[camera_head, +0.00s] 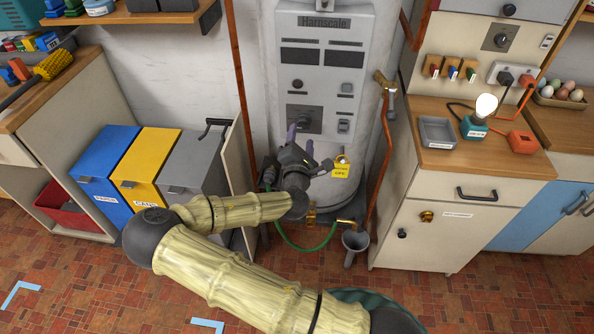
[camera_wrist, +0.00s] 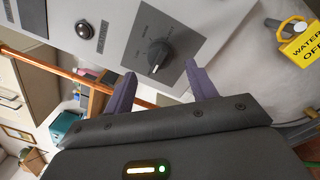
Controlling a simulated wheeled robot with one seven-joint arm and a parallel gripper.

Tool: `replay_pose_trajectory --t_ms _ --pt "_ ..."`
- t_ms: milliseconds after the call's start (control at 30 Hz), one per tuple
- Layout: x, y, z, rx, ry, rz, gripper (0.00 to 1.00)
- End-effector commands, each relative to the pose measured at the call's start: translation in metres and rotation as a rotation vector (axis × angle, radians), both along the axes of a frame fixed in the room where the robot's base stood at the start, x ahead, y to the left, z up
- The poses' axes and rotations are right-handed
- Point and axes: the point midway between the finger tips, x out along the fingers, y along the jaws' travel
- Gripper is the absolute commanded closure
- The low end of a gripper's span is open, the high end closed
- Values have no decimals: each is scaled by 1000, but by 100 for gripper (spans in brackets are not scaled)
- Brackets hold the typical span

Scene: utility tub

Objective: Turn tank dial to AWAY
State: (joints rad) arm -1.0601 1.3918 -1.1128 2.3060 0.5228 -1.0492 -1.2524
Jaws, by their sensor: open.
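The tank dial (camera_head: 304,120) is a dark round knob on a grey square plate, low on the front of the grey tank (camera_head: 331,80). In the wrist view the dial (camera_wrist: 160,53) shows a pale pointer line towards the lower part of the picture. The small labels around it are too blurred to read. My gripper (camera_head: 300,141) is open and empty, just below the dial in the head view. In the wrist view its two purple fingers (camera_wrist: 160,72) stand apart, with the dial beyond and between them. I see no contact with the dial.
A yellow "WATER OFF" tag (camera_wrist: 300,42) hangs beside the panel. Copper pipes (camera_head: 240,95) flank the tank. Blue, yellow and grey bins (camera_head: 150,165) stand left. A cabinet (camera_head: 450,230) with a lit bulb (camera_head: 486,106) stands right. A grey bucket (camera_head: 355,241) is below.

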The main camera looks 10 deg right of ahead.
Motion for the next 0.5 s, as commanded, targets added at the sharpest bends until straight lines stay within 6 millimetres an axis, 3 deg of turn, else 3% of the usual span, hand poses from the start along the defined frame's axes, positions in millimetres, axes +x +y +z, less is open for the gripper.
replay_pose_trajectory --t_ms 500 --pt "-95 29 1 -3 1 3 43"
